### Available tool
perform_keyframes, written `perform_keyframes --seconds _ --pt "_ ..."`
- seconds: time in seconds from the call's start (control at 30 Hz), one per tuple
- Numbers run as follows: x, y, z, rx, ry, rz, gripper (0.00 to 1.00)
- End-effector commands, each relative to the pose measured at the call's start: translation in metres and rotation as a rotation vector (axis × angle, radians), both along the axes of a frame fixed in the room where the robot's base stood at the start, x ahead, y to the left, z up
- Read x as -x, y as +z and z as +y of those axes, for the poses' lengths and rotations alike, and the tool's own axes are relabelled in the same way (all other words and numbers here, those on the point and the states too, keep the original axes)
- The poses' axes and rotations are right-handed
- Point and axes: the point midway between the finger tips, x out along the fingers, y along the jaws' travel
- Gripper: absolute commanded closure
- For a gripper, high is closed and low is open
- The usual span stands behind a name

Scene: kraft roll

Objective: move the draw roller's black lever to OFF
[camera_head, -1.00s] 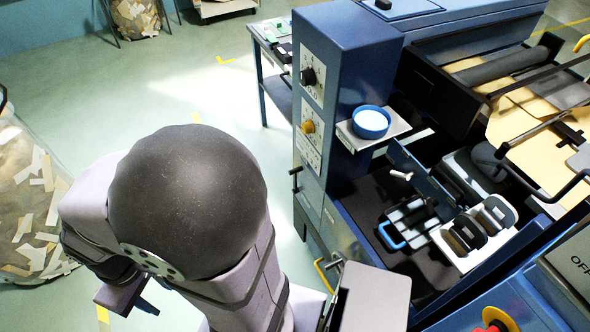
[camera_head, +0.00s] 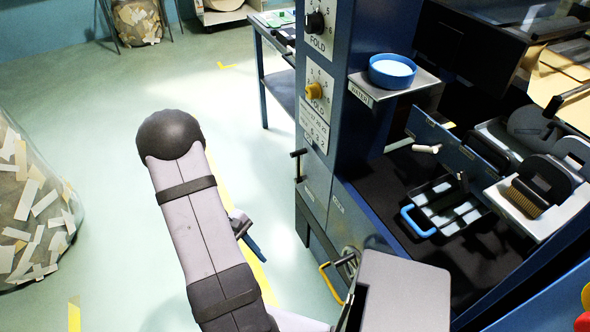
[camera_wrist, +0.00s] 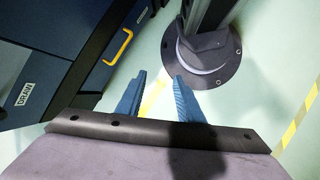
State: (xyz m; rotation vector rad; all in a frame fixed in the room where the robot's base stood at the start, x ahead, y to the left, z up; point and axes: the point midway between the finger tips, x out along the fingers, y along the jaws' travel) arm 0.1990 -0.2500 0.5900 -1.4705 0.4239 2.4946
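A small black lever (camera_head: 298,165) with a crossbar grip stands out from the side of the blue machine cabinet (camera_head: 350,110) in the head view. I cannot tell whether it is the draw roller's lever, and I read no OFF mark beside it. A label reading DRAW (camera_wrist: 26,94) shows on a dark blue panel at the left of the wrist view. My gripper (camera_wrist: 160,98) is open and empty, with its blue fingers apart over the floor. In the head view my gripper (camera_head: 252,246) is partly hidden behind my arm, left of the cabinet and below the lever.
A yellow handle (camera_head: 328,284) juts from the cabinet's lower front. A blue bowl (camera_head: 392,72) sits on a side shelf. A clear bin of paper scraps (camera_head: 35,205) stands at left. Open floor lies between bin and machine.

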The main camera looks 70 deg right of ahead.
Motion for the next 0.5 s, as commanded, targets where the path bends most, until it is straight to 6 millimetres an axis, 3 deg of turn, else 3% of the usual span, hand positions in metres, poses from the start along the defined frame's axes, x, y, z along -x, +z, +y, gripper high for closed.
perform_keyframes --seconds 0.03,0.1,0.17,0.27,0.3,0.4,0.5 --pt "0.005 -0.026 -0.033 0.016 0.069 0.038 0.66" --pt "0.007 -0.030 -0.080 0.050 0.202 0.095 0.66" --pt "0.001 -0.021 -0.120 0.092 0.329 0.148 0.66" --pt "-0.018 0.012 -0.186 0.185 0.527 0.243 0.66" --pt "-0.025 0.031 -0.211 0.226 0.595 0.285 0.66" --pt "-0.039 0.075 -0.258 0.299 0.736 0.407 0.66" --pt "-0.043 0.109 -0.283 0.320 0.845 0.537 0.66"
